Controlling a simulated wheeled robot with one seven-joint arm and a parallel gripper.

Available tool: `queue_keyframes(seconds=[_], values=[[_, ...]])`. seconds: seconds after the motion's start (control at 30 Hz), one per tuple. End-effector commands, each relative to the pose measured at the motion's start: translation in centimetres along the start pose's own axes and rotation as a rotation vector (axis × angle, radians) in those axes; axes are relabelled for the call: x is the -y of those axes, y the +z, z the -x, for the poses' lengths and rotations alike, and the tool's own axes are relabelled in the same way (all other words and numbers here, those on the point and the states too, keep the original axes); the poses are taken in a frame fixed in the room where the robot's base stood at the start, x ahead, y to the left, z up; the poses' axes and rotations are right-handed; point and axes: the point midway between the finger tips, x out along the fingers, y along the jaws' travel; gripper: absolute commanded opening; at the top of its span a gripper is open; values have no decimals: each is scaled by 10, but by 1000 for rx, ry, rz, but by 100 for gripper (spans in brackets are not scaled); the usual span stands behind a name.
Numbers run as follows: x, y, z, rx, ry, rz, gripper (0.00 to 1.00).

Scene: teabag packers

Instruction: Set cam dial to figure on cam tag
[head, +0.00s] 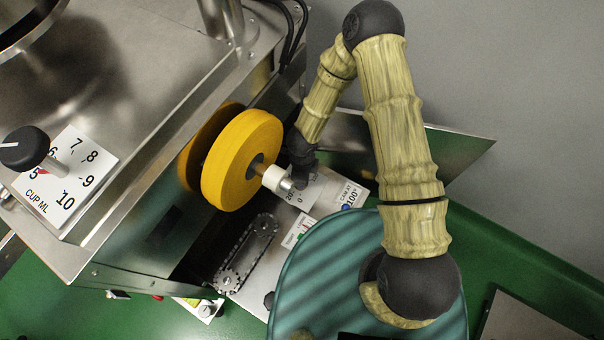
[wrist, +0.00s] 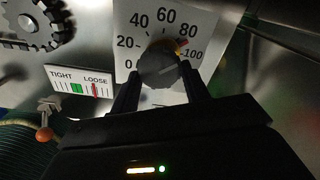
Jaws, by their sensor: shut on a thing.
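The cam dial's dark round knob (wrist: 157,66) sits on a white scale plate (wrist: 150,20) marked 0 to 100 in the wrist view. A small orange and red pointer (wrist: 180,44) at the knob's upper right lies between 80 and 100. My gripper (wrist: 160,80) is shut on the knob, one finger on each side. In the head view my gripper (head: 298,180) is at the dial plate (head: 301,197), and the knob cannot be made out there. The cam tag (head: 352,195), right of the dial, appears to read "CAM AT 100".
A large yellow roll (head: 243,160) on a white-tipped shaft is close left of my gripper. A chain drive (head: 248,250) lies below it. A TIGHT/LOOSE gauge (wrist: 80,81) and an orange-tipped lever (wrist: 45,125) are left of the dial. A CUP ML dial (head: 62,175) is far left.

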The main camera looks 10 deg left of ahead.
Motion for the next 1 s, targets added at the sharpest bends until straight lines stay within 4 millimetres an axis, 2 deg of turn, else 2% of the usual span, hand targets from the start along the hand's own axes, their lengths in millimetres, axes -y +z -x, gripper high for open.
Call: queue_keyframes(seconds=[0.3, 0.5, 1.0], values=[[-1, 1, 0, 2, 0, -282, 23], [-2, 1, 0, 2, 1, -410, 23], [-2, 1, 0, 1, 1, -501, 23]])
